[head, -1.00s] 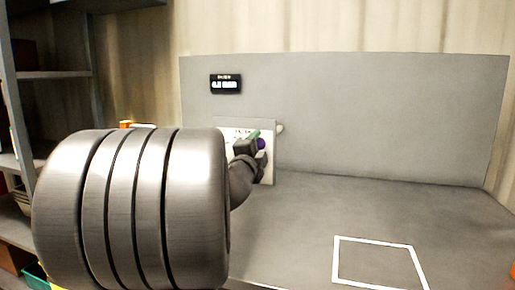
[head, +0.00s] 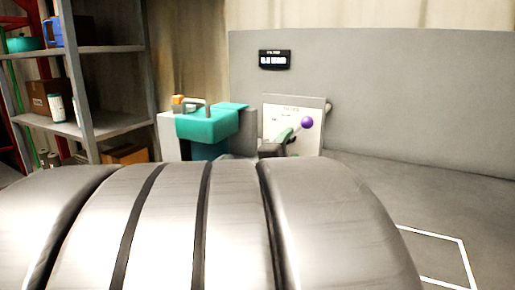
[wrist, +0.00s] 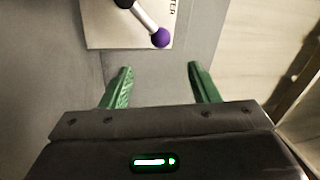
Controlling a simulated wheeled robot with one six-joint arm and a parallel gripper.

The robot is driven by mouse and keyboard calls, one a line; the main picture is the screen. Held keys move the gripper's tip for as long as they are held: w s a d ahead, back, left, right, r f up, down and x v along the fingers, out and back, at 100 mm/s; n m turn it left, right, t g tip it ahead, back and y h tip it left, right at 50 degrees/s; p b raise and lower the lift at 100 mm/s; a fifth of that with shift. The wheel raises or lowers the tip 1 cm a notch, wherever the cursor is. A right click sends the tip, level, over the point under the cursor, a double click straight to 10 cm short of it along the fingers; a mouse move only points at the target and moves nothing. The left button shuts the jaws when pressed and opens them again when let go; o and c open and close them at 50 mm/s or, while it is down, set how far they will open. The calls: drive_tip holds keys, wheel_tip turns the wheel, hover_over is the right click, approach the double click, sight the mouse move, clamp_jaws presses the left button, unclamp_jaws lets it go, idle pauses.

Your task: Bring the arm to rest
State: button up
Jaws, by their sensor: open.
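My gripper (wrist: 160,66) is open and empty in the wrist view, its two green fingers spread. A lever with a purple ball knob (wrist: 161,38) is on a white plate (wrist: 105,25) beyond the fingertips; the knob is apart from the fingers. In the head view the purple knob (head: 307,122) stands clear at the plate (head: 311,104). A green finger (head: 283,136) of my gripper shows left of it, and most of the gripper is hidden behind my large grey arm links, which fill the bottom of that view.
A grey back panel (head: 420,95) with a black display (head: 275,60) stands behind a grey worktop (head: 380,185) with a white outlined area (head: 432,233). A teal box (head: 207,122) with a grey handle stands left of the plate. A shelf unit (head: 112,125) with boxes is at far left.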

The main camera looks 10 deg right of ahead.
sight(305, 125)
drive_tip(key=shift+s+a+f, duration=0.15)
drive_tip(key=shift+s+a, duration=0.15)
drive_tip(key=shift+s, duration=0.2)
drive_tip(key=b+x, duration=0.1)
drive_tip(key=x, duration=1.3)
drive_tip(key=shift+b, duration=0.3)
